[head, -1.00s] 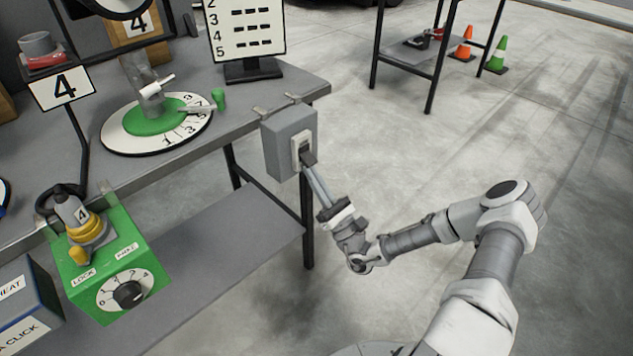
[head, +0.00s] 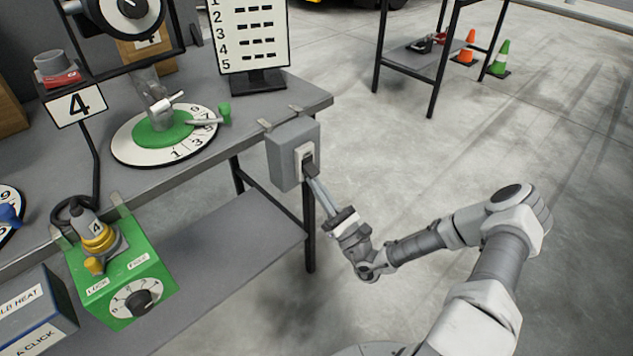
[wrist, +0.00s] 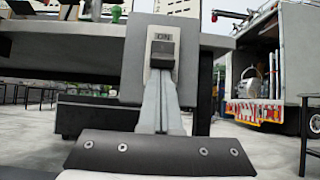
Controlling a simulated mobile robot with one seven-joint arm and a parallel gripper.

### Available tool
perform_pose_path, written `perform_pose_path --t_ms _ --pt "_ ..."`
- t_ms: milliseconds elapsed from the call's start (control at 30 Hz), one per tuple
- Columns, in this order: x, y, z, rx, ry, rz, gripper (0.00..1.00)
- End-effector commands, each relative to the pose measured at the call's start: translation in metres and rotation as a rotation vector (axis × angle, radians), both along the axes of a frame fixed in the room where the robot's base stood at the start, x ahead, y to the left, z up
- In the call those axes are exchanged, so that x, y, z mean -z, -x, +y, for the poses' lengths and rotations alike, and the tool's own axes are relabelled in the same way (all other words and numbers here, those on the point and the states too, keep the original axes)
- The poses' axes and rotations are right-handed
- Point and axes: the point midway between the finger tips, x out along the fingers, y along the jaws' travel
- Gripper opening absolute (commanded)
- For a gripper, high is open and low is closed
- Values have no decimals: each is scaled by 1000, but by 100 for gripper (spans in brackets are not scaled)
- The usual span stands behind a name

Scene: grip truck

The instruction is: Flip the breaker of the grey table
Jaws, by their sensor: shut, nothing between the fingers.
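The breaker is a grey box (head: 284,158) hung on the front edge of the grey table (head: 215,90), near its right corner. Its dark switch lever (head: 310,166) sits in a pale plate on the box's front. In the wrist view the dark lever (wrist: 162,47) is right under an "ON" label, at the upper part of the plate. My gripper (head: 312,180) is shut and empty, its fingertips just below the lever. In the wrist view the fingertips (wrist: 160,80) reach up to the lever's lower edge; whether they touch it I cannot tell.
A green box with a dial (head: 120,285) hangs on the table edge to the left. A round numbered disc (head: 130,150) and a list sign (head: 252,35) stand on top. Open floor lies to the right, with another dark table (head: 425,65) and cones (head: 499,60) behind.

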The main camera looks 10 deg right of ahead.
Motion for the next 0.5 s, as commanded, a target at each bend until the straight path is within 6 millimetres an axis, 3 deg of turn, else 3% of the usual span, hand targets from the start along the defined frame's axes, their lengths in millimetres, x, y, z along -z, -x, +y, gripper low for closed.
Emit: perform_pose_path --t_ms 500 --pt "-7 3 -2 0 41 70 0"
